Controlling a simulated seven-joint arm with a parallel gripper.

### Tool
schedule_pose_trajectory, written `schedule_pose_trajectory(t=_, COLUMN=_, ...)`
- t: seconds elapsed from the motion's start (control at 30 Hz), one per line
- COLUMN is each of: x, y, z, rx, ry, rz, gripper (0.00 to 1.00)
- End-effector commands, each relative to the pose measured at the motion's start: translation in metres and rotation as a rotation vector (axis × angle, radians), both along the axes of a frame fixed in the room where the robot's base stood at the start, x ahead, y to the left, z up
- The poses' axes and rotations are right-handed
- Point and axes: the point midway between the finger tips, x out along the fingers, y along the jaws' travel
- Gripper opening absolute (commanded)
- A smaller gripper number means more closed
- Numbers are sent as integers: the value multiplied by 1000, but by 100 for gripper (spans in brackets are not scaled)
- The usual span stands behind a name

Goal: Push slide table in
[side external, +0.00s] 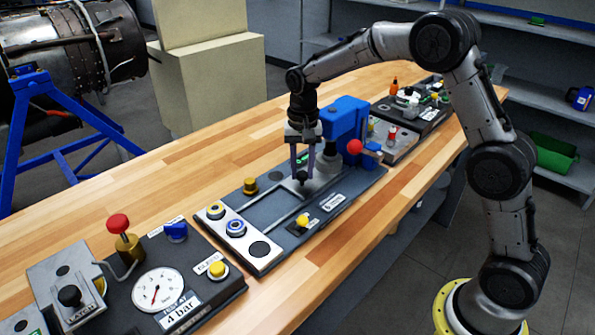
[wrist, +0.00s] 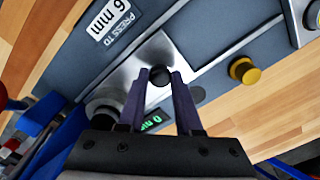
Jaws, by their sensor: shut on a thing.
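The slide table is a bright metal plate (wrist: 131,78) with a black round knob (wrist: 160,76) on it, set on a dark grey panel between rails. In the side view the plate (side external: 318,186) sits beside the blue press (side external: 346,122), and the knob (side external: 301,176) is small between my fingers. My gripper (side external: 301,172) points down over the plate and is shut on the knob. In the wrist view my gripper (wrist: 159,78) has one finger on each side of the knob. A small green display is partly hidden behind my fingers.
A yellow button (side external: 250,186) stands by the rail. A red ball handle (side external: 354,147) sticks out beside the press. A gauge panel (side external: 159,290) lies at the front left. Other fixtures (side external: 410,105) stand beyond the press. Bare wooden bench (side external: 150,190) runs along the panel's left.

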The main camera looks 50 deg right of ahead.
Motion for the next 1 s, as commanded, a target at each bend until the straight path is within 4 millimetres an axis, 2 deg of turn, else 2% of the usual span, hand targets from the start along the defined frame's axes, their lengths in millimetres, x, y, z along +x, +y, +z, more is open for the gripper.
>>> schedule_pose_trajectory(t=0.13, x=0, y=-6, z=2, rx=-11, ry=-2, rz=-2, gripper=0)
schedule_pose_trajectory(t=0.17, x=0, y=-6, z=2, rx=-11, ry=-3, rz=-2, gripper=35)
schedule_pose_trajectory(t=0.3, x=0, y=-6, z=2, rx=-11, ry=-3, rz=-1, gripper=61)
schedule_pose_trajectory(t=0.33, x=0, y=-5, z=1, rx=-11, ry=-2, rz=-1, gripper=64)
schedule_pose_trajectory(t=0.6, x=0, y=-4, z=1, rx=-8, ry=-1, rz=-1, gripper=64)
schedule_pose_trajectory(t=0.73, x=1, y=-4, z=7, rx=-8, ry=-4, rz=-1, gripper=64)
schedule_pose_trajectory(t=0.87, x=1, y=-4, z=26, rx=-8, ry=-5, rz=-1, gripper=64)
schedule_pose_trajectory(t=1.0, x=1, y=-4, z=56, rx=-8, ry=-8, rz=-1, gripper=64)
